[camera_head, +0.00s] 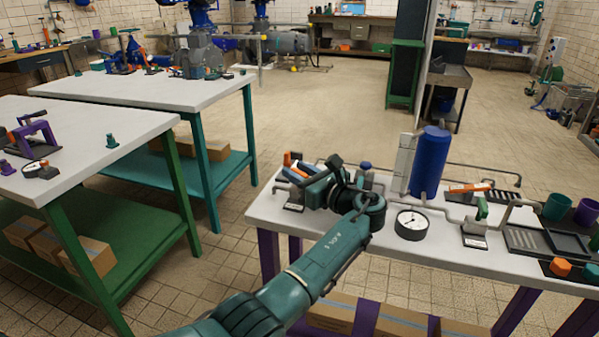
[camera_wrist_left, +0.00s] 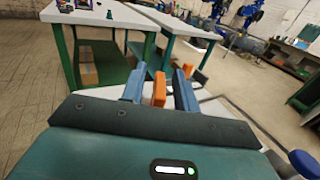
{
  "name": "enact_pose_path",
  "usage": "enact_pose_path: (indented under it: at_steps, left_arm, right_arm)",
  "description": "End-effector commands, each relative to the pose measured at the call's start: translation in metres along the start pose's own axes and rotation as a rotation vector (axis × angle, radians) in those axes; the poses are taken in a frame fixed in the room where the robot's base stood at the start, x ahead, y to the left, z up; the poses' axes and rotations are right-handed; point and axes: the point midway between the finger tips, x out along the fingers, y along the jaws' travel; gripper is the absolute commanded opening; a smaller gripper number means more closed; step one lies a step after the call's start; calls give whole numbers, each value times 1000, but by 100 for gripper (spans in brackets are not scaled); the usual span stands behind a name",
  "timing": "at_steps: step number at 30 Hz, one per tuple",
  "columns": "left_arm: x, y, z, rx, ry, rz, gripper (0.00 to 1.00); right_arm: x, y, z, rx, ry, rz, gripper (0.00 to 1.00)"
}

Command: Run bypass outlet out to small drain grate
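My left gripper (camera_head: 293,172) reaches over the left end of the white bench, with its arm coming from the bottom of the head view. In the left wrist view its two blue-grey fingers (camera_wrist_left: 160,92) stand apart around an upright orange piece (camera_wrist_left: 159,89), with a narrow gap each side. A second orange piece (camera_wrist_left: 188,70) is just beyond. The gripper hides most of the fitting there; a labelled black base (camera_head: 293,207) shows below. I cannot tell which pipe is the bypass outlet. A dark slatted grate (camera_head: 525,240) lies right of the green-handled valve (camera_head: 481,212). My right gripper is out of view.
A blue cylinder (camera_head: 428,162) stands at the bench's back, near a round gauge (camera_head: 411,224). Cups (camera_head: 556,207) stand at the right. Two white-topped tables (camera_head: 145,91) are at the left; floor lies between.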

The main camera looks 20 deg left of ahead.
Motion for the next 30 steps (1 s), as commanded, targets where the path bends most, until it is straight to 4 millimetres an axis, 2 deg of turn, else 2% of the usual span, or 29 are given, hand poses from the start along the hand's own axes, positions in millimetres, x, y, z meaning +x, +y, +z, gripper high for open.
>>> enact_pose_path:
  at_steps: [10,16,21,25,30]
  left_arm:
    - [0,0,8,-2,-3,-1,33]
    - [0,0,43,-5,-4,-1,33]
    - [0,0,75,-4,-3,-1,33]
    - [0,0,92,-3,-2,-1,33]
    - [0,0,100,-1,-1,0,33]
  right_arm:
    - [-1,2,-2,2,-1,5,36]
    - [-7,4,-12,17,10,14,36]
    - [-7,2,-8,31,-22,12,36]
    - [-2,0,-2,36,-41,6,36]
    - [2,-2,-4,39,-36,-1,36]
